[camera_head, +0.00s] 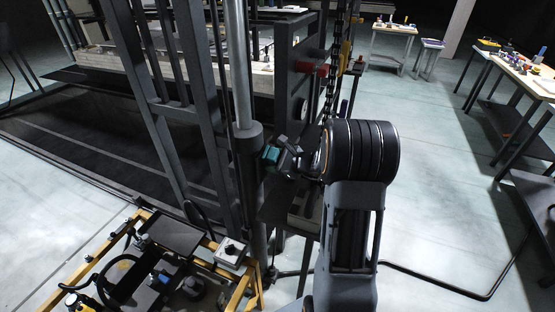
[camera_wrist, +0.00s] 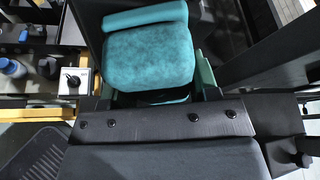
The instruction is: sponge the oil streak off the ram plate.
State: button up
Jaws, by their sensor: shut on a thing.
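My gripper (camera_head: 283,155) is shut on a teal sponge (camera_head: 270,154), beside a grey upright column. In the wrist view the sponge (camera_wrist: 150,58) fills the upper middle, with a rounded teal edge at its top. A dark flat plate (camera_head: 279,203) shows just below my gripper in the head view; I cannot tell for sure that it is the ram plate. I cannot tell whether the sponge touches anything. No oil streak can be made out in either view.
A dark steel frame (camera_head: 207,120) stands left of my gripper, and a hanging chain (camera_head: 333,85) is behind it. A white box with a black knob (camera_head: 231,254) sits on a yellow-framed bench at lower left.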

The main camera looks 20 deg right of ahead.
jog(key=shift+s+a, duration=0.65)
jog(key=shift+a, duration=0.05)
jog(key=shift+s+a+b, duration=1.1)
jog(key=shift+s+a, duration=0.7)
jog(key=shift+a, duration=0.2)
jog(key=shift+d, duration=0.1)
jog(key=shift+w+d, duration=1.85)
jog(key=shift+d, duration=0.1)
jog(key=shift+d, duration=0.1)
jog(key=shift+w+d, duration=1.8)
jog(key=shift+d, duration=0.1)
jog(key=shift+s, duration=0.1)
